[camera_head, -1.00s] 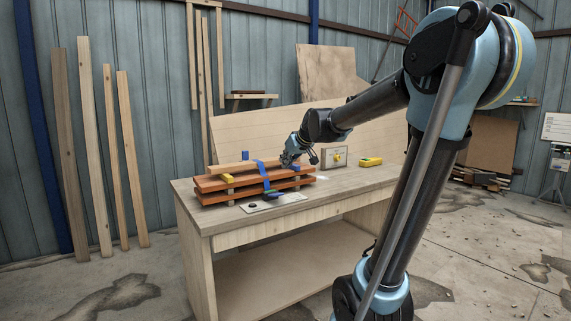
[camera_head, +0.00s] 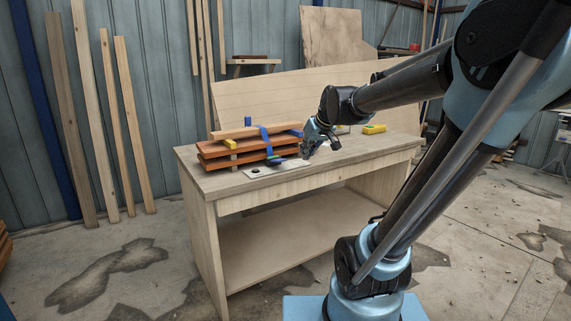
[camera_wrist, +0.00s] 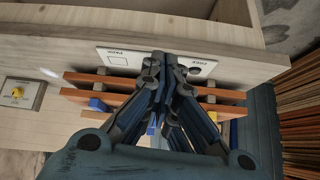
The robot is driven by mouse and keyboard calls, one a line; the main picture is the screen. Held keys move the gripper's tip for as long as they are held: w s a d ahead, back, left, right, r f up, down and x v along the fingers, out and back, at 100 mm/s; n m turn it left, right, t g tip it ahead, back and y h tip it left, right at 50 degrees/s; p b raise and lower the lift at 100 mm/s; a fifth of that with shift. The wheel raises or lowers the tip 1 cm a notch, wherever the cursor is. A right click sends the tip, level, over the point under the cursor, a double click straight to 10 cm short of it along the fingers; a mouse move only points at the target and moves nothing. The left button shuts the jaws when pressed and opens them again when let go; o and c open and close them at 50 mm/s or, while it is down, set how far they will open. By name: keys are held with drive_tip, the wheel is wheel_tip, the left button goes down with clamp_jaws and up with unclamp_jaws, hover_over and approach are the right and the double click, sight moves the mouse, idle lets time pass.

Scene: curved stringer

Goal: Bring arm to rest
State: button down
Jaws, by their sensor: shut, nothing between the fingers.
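My gripper (camera_head: 308,153) is at the end of my arm, just right of the clamped stack of orange-brown boards (camera_head: 225,148) on the wooden workbench (camera_head: 200,181). In the wrist view my gripper (camera_wrist: 165,60) is closed, its fingers together with nothing between them. It covers part of the stack (camera_wrist: 125,98) and part of a white marked plate (camera_wrist: 115,58) there. A blue clamp or strap (camera_head: 266,138) crosses the stack, and a lighter board (camera_head: 235,132) lies on top.
A yellow object (camera_head: 374,129) lies on the bench to the right. A grey box with a yellow knob (camera_wrist: 18,93) shows in the wrist view. Several planks (camera_head: 92,120) lean on the wall at left.

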drive_tip(key=s+d+f+m+g+h, duration=0.1)
drive_tip(key=s+d+f+m+g, duration=0.1)
drive_tip(key=s+d+f, duration=0.4)
drive_tip(key=s+d+f+m+g+h, duration=0.2)
drive_tip(key=s+d+f, duration=0.3)
drive_tip(key=s+f, duration=0.7)
drive_tip(key=s, duration=0.6)
drive_tip(key=shift+s+d+m+h, duration=0.3)
drive_tip(key=shift+s+d+m, duration=0.1)
drive_tip(key=shift+f, duration=0.1)
